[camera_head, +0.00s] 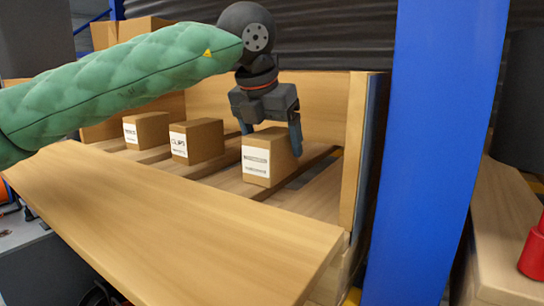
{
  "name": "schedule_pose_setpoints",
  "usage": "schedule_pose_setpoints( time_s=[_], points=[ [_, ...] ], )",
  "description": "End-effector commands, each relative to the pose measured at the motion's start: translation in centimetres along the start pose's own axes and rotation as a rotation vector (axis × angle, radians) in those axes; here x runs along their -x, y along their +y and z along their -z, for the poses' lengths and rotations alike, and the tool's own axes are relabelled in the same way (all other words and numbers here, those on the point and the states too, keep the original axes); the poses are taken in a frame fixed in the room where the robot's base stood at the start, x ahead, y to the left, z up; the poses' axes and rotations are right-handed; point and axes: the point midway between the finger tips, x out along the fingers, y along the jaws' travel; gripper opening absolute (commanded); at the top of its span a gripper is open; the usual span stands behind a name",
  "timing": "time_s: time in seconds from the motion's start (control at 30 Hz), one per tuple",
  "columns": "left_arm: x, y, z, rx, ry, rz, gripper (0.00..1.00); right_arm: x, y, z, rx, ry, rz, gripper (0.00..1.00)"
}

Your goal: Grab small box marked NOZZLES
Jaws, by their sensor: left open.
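Three small brown cardboard boxes with white labels stand in a row inside a wooden crate (190,212). The right box (258,183) has label text too blurred to read. The middle box (206,139) reads something like CLIPS. The left box (154,127) has an unclear label. I cannot tell by reading which one says NOZZLES. My left gripper (269,130) points down over the right box, open, with one finger at each side of its top. I cannot tell whether the fingers touch it. My right gripper is not in view.
A blue post (430,150) stands just right of the crate. The crate's front board and right wall (354,150) border the boxes. Larger cartons (105,35) are at the back left. A red object (533,250) sits at the far right.

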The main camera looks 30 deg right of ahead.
Motion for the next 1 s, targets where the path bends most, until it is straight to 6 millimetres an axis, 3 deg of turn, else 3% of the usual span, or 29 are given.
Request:
schedule_pose_setpoints(
  time_s=[1.0],
  points=[
    [-0.26,0.00,0.11,0.000,0.000,0.000,0.80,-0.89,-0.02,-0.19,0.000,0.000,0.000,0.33]
  ],
)
